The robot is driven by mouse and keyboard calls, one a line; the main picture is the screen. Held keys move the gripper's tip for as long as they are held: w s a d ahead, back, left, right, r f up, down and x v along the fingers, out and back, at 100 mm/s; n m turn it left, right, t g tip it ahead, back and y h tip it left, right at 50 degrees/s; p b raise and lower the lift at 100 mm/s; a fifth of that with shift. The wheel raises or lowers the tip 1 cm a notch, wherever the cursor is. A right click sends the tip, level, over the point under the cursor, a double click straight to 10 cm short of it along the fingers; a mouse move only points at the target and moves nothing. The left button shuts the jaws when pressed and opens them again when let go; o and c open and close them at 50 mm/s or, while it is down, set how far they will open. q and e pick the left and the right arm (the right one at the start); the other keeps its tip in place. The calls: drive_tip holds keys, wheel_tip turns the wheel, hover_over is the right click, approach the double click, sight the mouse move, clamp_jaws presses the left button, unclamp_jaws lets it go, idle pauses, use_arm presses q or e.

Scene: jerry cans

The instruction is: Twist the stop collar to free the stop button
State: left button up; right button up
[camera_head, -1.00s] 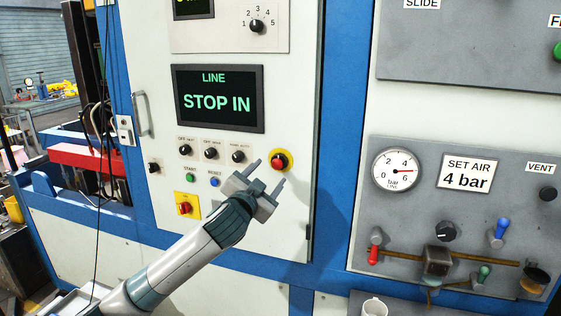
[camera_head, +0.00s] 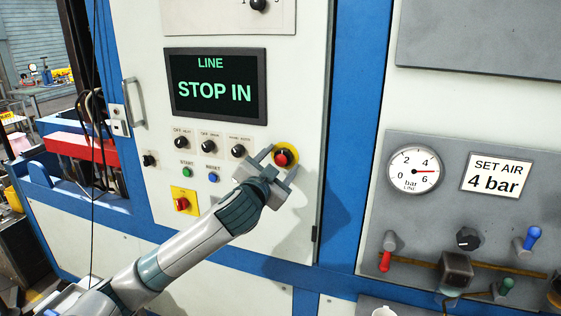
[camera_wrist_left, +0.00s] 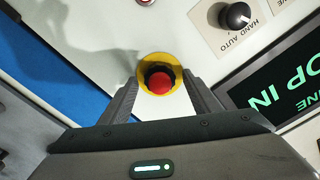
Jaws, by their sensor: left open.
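The stop button (camera_head: 282,157) is a red mushroom head with a dark collar on a round yellow plate (camera_head: 293,150), on the white cabinet door. My left gripper (camera_head: 277,162) is open, with its two fingers pointing at the button. In the left wrist view the red button (camera_wrist_left: 160,83) sits between and just beyond the fingertips, inside its black collar (camera_wrist_left: 150,71) and yellow ring. The fingers look apart from the collar. The display (camera_head: 214,86) reads LINE STOP IN. My right gripper is not in view.
Several black selector knobs (camera_head: 208,146), a green START button (camera_head: 187,172) and a blue RESET button (camera_head: 213,178) are left of the gripper. A red switch on a yellow plate (camera_head: 184,200) is lower left. A gauge panel (camera_head: 430,220) stands at right.

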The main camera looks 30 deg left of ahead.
use_arm(q)
drive_tip(key=c, duration=1.1)
drive_tip(key=shift+o, duration=0.2)
drive_tip(key=shift+m+p, duration=0.3)
drive_tip(key=shift+m, duration=0.1)
drive_tip(key=m+p, duration=0.2)
drive_tip(key=m, duration=0.1)
drive_tip(key=shift+r, duration=0.15)
drive_tip(key=shift+m+p, duration=1.15)
drive_tip(key=shift+m, duration=1.15)
drive_tip(key=o, duration=1.1)
drive_tip(key=shift+f, duration=0.2)
drive_tip(key=shift+c, duration=0.2)
